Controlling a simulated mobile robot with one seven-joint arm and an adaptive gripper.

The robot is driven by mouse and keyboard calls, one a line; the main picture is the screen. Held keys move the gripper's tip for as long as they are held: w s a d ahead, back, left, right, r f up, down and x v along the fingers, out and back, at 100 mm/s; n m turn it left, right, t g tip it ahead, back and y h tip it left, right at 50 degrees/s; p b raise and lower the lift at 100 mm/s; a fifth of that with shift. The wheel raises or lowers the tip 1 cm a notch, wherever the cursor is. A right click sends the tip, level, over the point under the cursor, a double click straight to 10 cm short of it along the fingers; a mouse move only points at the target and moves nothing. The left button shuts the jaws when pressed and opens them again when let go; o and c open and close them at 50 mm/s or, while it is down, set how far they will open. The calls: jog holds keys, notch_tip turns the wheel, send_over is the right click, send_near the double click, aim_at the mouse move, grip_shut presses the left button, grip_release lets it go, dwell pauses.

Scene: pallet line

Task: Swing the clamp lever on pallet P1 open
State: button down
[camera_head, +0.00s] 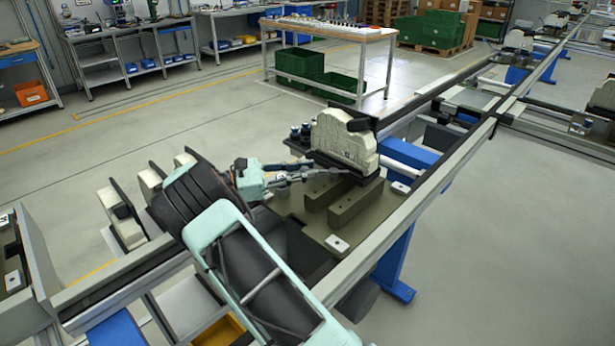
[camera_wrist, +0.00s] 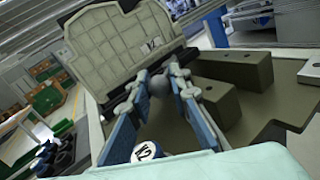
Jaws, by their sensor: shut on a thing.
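Pallet P1 is taken to be the olive plate (camera_head: 310,220) on the rail line, though I cannot read its name. A cream casting (camera_head: 343,140) stands upright at its far side; it fills the upper left of the wrist view (camera_wrist: 115,45). My gripper (camera_head: 304,176) reaches in from the left, low in front of the casting. In the wrist view its blue fingers (camera_wrist: 170,88) close around a small grey rounded part, seemingly the clamp lever's end (camera_wrist: 186,88). The fingers hide much of the lever, and its angle is unclear.
Two olive blocks (camera_head: 355,203) stand on the plate right of my gripper. Dark blue pegs (camera_head: 300,133) stand left of the casting. A white round piece marked K2 (camera_wrist: 147,152) sits below the fingers. Rails (camera_head: 400,220) border the pallet.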

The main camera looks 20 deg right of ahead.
jog(key=shift+w+m+g+b, duration=0.2)
jog(key=shift+m+g+b, duration=0.1)
jog(key=shift+g, duration=0.2)
jog(key=c, duration=1.8)
grip_release()
jog(key=shift+o, duration=0.2)
jog(key=shift+r, duration=0.15)
notch_tip(320, 180, up, 10)
jog(key=shift+f, duration=0.1)
jog(key=shift+c, duration=0.6)
